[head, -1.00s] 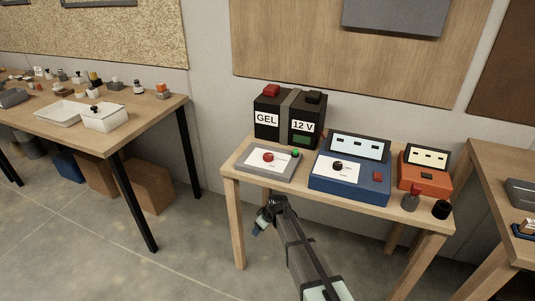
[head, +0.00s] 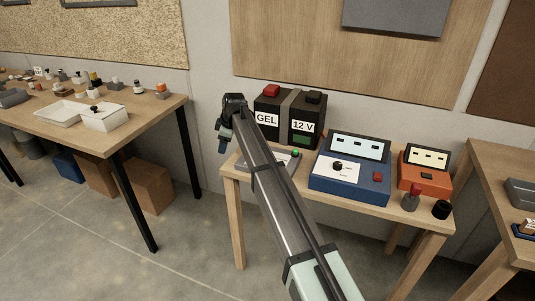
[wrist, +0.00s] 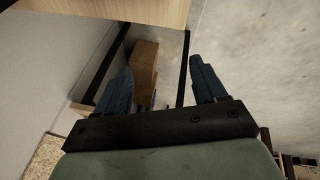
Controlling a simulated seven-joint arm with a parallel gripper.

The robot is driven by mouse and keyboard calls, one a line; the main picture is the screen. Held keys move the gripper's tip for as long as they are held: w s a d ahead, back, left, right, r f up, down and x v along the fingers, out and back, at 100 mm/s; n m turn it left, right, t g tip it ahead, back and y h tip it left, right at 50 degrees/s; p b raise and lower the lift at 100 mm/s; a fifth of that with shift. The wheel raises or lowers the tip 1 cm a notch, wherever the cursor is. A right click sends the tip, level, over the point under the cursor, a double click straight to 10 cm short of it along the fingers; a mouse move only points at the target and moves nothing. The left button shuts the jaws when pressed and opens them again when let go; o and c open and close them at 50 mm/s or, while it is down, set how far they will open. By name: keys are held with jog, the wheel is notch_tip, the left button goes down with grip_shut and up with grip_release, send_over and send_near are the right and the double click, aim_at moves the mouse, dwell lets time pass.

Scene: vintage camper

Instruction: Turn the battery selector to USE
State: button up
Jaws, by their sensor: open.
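A low grey box (head: 291,162) with a green button stands at the left of the small wooden table. My arm now covers most of it, including the red knob on its white plate. A blue unit (head: 348,186) with a black knob (head: 338,167), a red button and a lit screen stands to its right. Labels on the plates are too small to read, so I cannot tell which knob is the battery selector. My gripper (head: 221,146) is raised left of the black battery, apart from everything. In the wrist view its fingers (wrist: 161,70) are spread and empty.
The black battery (head: 304,128), marked GEL and 12 V, stands behind the grey box. A larger table (head: 155,115) is at the left, with cardboard boxes (head: 152,187) below.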

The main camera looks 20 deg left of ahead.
jog(key=w+d+r+m+g+h, duration=0.1)
jog(key=w+d+r+h, duration=0.15)
jog(key=d, duration=0.45)
jog(key=w+d+r+h, duration=0.1)
jog(key=w+d+r, duration=0.3)
jog(key=d, duration=0.4)
jog(key=f, duration=0.4)
jog(key=w+f, duration=0.1)
jog(key=f, duration=0.8)
jog(key=shift+w+a+f, duration=0.15)
jog(key=shift+w+f, duration=0.05)
jog(key=shift+f, duration=0.1)
jog(key=shift+m, duration=0.3)
jog(key=c, duration=1.1)
